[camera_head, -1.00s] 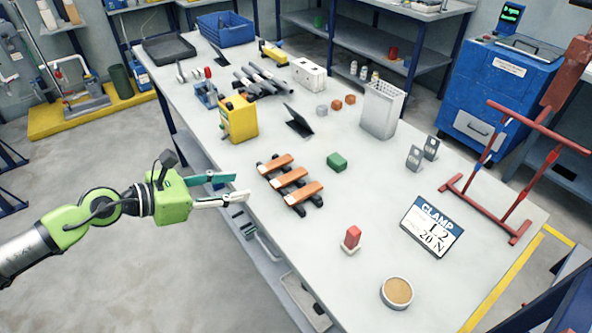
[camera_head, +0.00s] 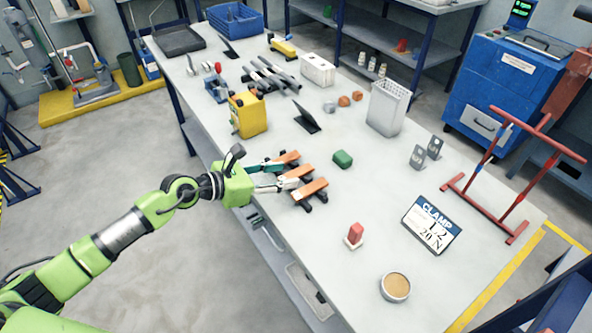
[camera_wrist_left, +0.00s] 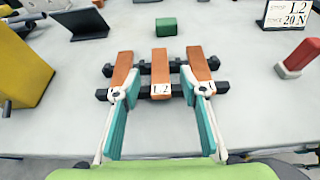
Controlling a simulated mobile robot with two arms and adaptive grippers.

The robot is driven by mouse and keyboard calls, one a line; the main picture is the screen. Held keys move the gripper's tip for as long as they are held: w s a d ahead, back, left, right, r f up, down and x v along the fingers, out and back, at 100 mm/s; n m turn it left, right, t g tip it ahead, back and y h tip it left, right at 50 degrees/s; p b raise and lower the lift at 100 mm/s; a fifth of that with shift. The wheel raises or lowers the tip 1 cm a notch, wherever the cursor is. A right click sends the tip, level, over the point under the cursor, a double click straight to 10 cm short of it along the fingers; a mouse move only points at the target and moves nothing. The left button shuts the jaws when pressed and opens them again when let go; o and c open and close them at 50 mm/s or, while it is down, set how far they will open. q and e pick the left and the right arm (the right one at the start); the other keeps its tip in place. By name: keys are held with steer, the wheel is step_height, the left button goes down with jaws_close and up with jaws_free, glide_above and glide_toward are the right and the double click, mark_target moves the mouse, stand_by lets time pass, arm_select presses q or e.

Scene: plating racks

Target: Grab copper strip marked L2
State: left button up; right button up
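Three copper strips lie side by side on a black rack (camera_wrist_left: 134,95). The middle strip (camera_wrist_left: 160,68) carries a white label reading L2; it also shows in the head view (camera_head: 302,170). The left strip (camera_wrist_left: 124,66) and right strip (camera_wrist_left: 198,62) have their near ends partly covered by my fingers, so their labels are hidden or unreadable. My left gripper (camera_wrist_left: 163,90) is open, with one finger to each side of the L2 strip's near end, wide apart from it, overlapping the outer strips in view. It also shows in the head view (camera_head: 290,173). My right gripper is not in view.
A clamp card (camera_head: 431,226) reads L2, 20 N. A green block (camera_head: 342,159), a yellow box (camera_head: 248,114), a dark tilted stand (camera_head: 307,119) and a red block (camera_head: 355,233) stand around the rack.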

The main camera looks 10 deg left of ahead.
mark_target(296, 174)
arm_select(q)
steer(key=shift+x, duration=1.15)
jaws_close()
steer(key=shift+r, duration=0.1)
steer(key=shift+r, duration=0.1)
